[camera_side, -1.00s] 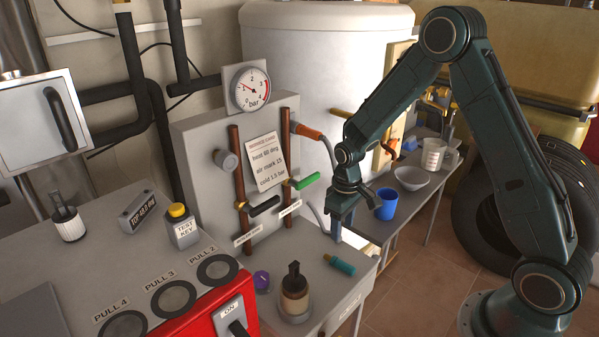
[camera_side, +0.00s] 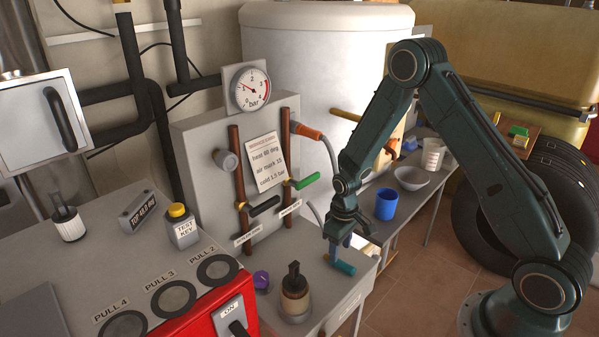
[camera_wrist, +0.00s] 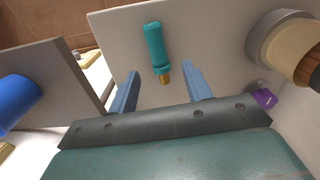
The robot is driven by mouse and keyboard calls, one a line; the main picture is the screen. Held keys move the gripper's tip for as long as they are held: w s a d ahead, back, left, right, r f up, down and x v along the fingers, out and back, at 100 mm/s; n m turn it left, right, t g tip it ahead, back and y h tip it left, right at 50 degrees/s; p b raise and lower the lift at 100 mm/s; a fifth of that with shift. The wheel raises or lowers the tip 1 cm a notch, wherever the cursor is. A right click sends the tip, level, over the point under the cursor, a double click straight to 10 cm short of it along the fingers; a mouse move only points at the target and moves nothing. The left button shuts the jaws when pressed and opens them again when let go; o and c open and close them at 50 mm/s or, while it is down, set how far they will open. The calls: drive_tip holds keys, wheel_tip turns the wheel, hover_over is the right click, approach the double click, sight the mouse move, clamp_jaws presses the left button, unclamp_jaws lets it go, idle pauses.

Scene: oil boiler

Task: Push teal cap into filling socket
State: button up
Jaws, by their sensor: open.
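The teal cap (camera_side: 344,267), a small teal cylinder with a brass tip, lies on its side on the grey worktop. In the wrist view the teal cap (camera_wrist: 155,45) lies ahead of my gripper (camera_wrist: 161,72), its brass tip pointing between the two blue fingers. The fingers are open and empty, one to each side of the tip. In the side view my gripper (camera_side: 339,242) hangs just above the cap, and its fingers partly cover it. I cannot tell for sure which fitting is the filling socket; a grey round stub (camera_side: 225,160) projects from the boiler panel.
A cream-and-dark fitting (camera_side: 294,288) in a grey ring and a purple knob (camera_side: 261,280) stand left of the cap. The panel carries black (camera_side: 264,206) and green (camera_side: 307,181) levers. A blue mug (camera_side: 387,204) and a bowl (camera_side: 411,178) stand on the bench behind.

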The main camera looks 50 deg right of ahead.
sight(339, 261)
drive_tip(key=shift+f, duration=2.55)
clamp_jaws()
